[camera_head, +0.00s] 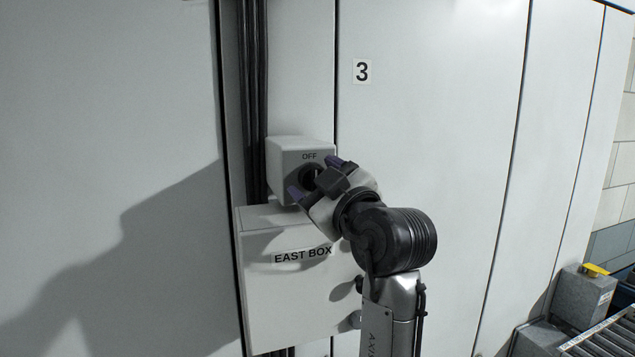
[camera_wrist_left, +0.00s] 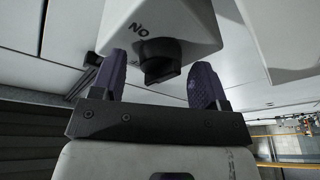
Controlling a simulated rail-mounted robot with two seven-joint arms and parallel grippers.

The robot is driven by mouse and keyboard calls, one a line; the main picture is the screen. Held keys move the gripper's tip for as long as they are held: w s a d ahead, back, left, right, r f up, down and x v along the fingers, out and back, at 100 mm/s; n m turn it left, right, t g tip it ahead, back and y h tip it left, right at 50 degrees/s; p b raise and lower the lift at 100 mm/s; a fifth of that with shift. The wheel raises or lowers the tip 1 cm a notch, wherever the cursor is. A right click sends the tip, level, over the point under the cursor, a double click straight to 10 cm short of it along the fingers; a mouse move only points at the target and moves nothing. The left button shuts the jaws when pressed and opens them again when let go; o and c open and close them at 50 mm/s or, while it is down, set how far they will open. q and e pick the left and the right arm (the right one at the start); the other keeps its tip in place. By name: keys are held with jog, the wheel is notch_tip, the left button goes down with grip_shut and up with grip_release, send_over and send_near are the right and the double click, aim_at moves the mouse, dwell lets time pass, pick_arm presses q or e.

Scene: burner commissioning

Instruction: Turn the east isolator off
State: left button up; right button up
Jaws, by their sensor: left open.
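The east isolator (camera_head: 285,160) is a pale box on the wall above the EAST BOX (camera_head: 275,300). OFF is printed above its dark round knob (camera_head: 309,173), which my gripper partly hides. My left gripper (camera_head: 314,178) is at the isolator's front, its purple fingers on either side of the knob. In the left wrist view the knob (camera_wrist_left: 162,64) shows between the open fingers (camera_wrist_left: 158,80), with a gap on each side. The word ON appears upside down on the isolator housing (camera_wrist_left: 190,18) there. The knob's exact setting is hard to tell. My right gripper is not in view.
Dark cables (camera_head: 252,90) run down the wall behind the isolator. A flat pale panel marked 3 (camera_head: 361,71) lies to the right. A grey box with a yellow part on top (camera_head: 595,270) and a roller conveyor (camera_head: 605,342) stand at the lower right.

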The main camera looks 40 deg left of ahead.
pick_arm(q)
jog(key=b+v, duration=0.2)
jog(key=v, duration=1.2)
jog(key=shift+a, duration=0.1)
